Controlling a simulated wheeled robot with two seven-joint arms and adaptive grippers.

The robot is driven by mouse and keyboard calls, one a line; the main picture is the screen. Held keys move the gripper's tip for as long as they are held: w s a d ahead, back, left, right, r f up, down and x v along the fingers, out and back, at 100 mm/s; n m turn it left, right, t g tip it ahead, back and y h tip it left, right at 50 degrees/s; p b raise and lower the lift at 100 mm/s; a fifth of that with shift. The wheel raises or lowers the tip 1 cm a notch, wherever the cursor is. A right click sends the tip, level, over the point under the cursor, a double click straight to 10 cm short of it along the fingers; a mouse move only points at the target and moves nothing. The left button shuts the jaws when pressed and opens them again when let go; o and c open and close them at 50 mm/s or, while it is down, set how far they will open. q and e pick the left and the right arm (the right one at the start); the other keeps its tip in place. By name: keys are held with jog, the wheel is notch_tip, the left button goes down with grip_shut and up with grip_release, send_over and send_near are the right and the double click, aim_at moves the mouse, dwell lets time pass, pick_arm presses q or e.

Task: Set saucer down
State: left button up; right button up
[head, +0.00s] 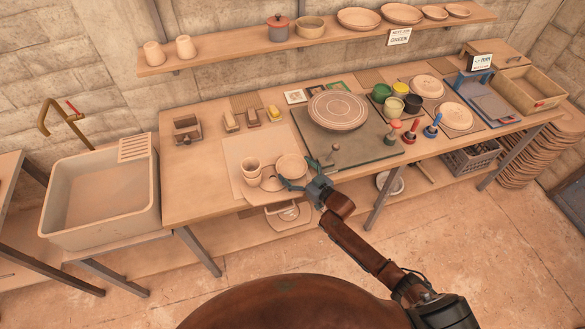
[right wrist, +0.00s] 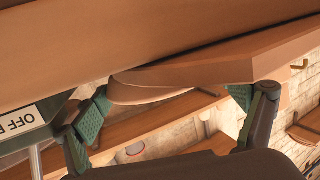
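A pale clay saucer (head: 291,167) is on or just above the light board (head: 240,150) at the table's front. My right gripper (head: 299,176) is at its front right edge, fingers spread on either side of it. In the right wrist view a rounded clay piece (right wrist: 145,96), apparently the saucer, shows between the two wide-apart fingers (right wrist: 170,104). It lies near the left finger, with a gap to the right one; contact is unclear. My left gripper is out of view.
Paint pots (head: 382,92) and stamps stand farther right. A sink (head: 100,195) is at left.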

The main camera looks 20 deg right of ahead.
jog(key=c, duration=0.7)
jog(key=shift+c, duration=0.2)
